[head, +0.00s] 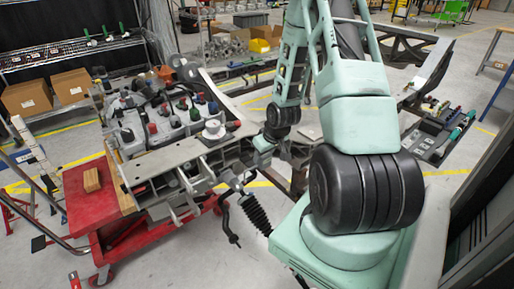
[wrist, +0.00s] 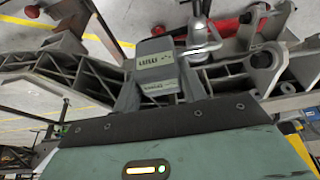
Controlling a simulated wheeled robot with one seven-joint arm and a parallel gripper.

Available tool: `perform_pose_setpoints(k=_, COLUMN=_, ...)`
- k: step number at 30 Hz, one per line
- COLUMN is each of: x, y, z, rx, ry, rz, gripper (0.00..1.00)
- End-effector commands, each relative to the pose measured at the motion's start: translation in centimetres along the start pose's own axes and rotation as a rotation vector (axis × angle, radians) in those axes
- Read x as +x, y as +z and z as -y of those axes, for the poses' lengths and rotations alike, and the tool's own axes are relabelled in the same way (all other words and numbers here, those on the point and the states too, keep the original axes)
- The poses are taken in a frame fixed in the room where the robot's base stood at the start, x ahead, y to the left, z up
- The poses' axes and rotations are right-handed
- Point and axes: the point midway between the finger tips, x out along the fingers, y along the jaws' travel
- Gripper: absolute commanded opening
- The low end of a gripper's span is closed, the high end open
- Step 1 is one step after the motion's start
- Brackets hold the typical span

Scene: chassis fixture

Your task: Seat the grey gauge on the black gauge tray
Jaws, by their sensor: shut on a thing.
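My gripper (head: 263,144) is low beside the right end of the grey metal chassis part, partly hidden by my arm. In the wrist view a grey, box-shaped piece with printed labels, seemingly the grey gauge (wrist: 156,62), sits straight ahead of the gripper's dark front edge. My gripper is shut on it; the finger contact is hard to make out. It appears over or against the ribbed metal frame; whether it touches cannot be told. A black tray with several small items, apparently the gauge tray (head: 432,137), is at the right in the head view, well apart from my gripper.
The metal chassis frame (wrist: 88,72) spans the wrist view, with a silver joint (wrist: 201,40) close to the gauge. A red cart (head: 88,190) stands at the left. A black spring damper (head: 256,213) hangs below the chassis. Shelves with cardboard boxes (head: 27,97) stand behind.

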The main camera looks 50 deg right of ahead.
Motion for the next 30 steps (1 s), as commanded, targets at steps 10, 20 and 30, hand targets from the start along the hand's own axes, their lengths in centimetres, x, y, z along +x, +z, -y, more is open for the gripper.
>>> perform_pose_setpoints(k=10, x=0.8, y=-1.6, z=-0.2, rx=0.0, ry=0.001, rz=-0.004, gripper=0.1)
perform_pose_setpoints(k=20, x=1.9, y=-3.9, z=-0.2, rx=0.0, ry=0.001, rz=-0.004, gripper=0.1)
perform_pose_setpoints(k=30, x=2.6, y=-5.2, z=-0.2, rx=0.001, ry=0.001, rz=-0.003, gripper=0.1)
